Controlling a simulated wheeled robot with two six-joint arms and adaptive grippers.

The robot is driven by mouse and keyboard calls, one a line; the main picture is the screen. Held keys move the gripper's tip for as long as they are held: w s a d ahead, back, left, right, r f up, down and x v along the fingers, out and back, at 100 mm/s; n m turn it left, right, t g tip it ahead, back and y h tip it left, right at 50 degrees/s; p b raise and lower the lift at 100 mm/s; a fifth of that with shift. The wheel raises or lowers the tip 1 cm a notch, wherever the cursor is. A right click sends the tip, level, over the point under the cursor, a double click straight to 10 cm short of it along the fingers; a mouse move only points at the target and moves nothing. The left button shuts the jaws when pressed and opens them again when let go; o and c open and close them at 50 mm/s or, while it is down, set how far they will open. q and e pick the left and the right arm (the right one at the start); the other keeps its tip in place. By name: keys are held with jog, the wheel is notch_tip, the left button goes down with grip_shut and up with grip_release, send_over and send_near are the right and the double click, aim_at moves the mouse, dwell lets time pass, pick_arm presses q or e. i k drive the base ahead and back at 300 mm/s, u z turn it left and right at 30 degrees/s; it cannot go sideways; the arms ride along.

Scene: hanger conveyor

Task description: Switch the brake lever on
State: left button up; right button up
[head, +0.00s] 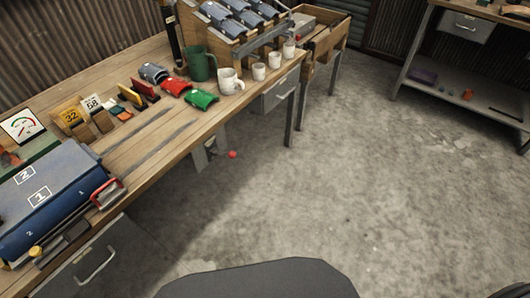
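A small lever with a red ball knob (232,154) sticks out below the front edge of the workbench, beside a grey bracket (205,153). It looks like the brake lever, but it is small and I cannot tell its on or off position. A red-framed metal handle (107,193) is on the front right of a blue box on the bench. Neither of my grippers shows in the head view, and nothing is seen touching the lever.
The wooden workbench (150,150) carries the blue box (50,190), a green mug (200,64), several white cups, and red and green curved pieces. A grey drawer (280,92) hangs under it. The concrete floor (350,180) to the right is clear.

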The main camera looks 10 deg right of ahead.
aim_at(214, 151)
jog(key=z, duration=2.45)
jog(key=k, duration=0.85)
jog(key=u, duration=0.85)
jog(key=i, duration=0.5)
jog(key=u, duration=0.05)
